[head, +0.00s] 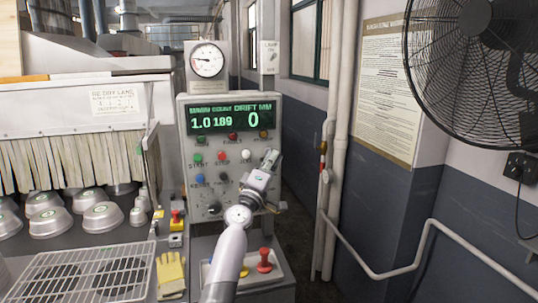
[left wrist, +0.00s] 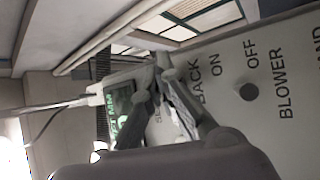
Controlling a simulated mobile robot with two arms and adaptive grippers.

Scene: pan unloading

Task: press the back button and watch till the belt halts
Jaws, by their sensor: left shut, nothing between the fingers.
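The grey control panel (head: 182,175) stands in the middle of the head view. Its green-lit display (head: 230,120) appears to read 1.0, 189 and 0. Below are a green start button (head: 198,157), a red stop button (head: 222,157), a white button (head: 245,157) and a blue button (head: 199,179). My left gripper (head: 271,158) is shut and empty at the panel's right side. In the left wrist view its fingers (left wrist: 163,72) lie beside the word BACK (left wrist: 212,82). The back button is not clearly visible; contact cannot be told. Belt motion cannot be told.
Several metal pans (head: 103,217) sit at left before the hanging strip curtain (head: 70,160). A wire rack (head: 85,278), yellow glove (head: 171,270) and red mushroom button (head: 264,258) are in front. A fan (head: 480,70) and white pipes (head: 335,150) are at right.

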